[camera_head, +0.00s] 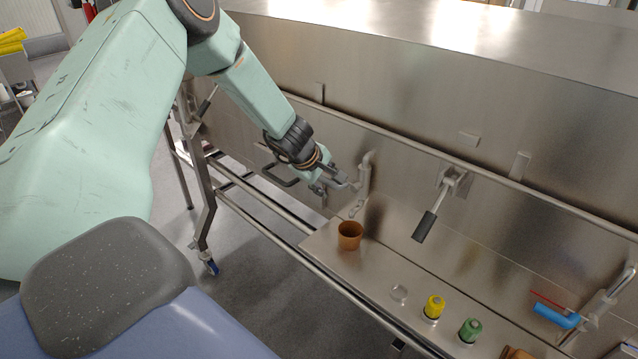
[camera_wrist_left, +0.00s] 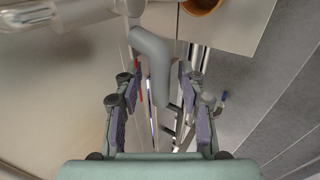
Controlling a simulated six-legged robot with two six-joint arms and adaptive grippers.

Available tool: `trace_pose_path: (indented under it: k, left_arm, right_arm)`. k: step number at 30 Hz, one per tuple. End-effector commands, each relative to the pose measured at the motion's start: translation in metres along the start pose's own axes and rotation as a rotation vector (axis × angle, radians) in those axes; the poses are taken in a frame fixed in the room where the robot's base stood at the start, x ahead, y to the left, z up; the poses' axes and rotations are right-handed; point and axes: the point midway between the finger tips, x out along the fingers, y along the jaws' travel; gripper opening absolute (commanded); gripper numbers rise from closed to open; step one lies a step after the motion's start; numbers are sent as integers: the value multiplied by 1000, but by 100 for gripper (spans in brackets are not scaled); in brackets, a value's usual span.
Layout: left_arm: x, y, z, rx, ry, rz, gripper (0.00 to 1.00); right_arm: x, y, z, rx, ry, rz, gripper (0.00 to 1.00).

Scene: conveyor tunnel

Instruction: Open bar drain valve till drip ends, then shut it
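My left gripper (camera_head: 338,184) is at the pipe valve (camera_head: 364,172) on the steel wall in the head view. In the left wrist view the gripper (camera_wrist_left: 160,72) is open. The bent grey valve handle (camera_wrist_left: 154,62) lies between its fingers, with gaps visible on both sides. A brown cup (camera_head: 350,236) stands upright on the steel ledge (camera_head: 372,268), near the valve's outlet. Part of the cup (camera_wrist_left: 202,4) shows at the top of the left wrist view. I cannot make out any drip. My right gripper is not in view.
A black-handled lever (camera_head: 425,226) sticks out from the wall, right of the valve. A clear glass (camera_head: 399,293), yellow bottle (camera_head: 434,307) and green bottle (camera_head: 470,330) stand on the ledge. A rail runs along the wall.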

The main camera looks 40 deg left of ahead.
Motion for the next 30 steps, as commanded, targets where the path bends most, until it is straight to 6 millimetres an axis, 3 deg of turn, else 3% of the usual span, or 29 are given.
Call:
trace_pose_path:
  k: [14,30]
  left_arm:
    - [-12,0,0,-2,1,1,40]
    - [-35,-37,2,-11,-5,-3,40]
  right_arm:
    - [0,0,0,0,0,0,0]
    - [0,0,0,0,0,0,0]
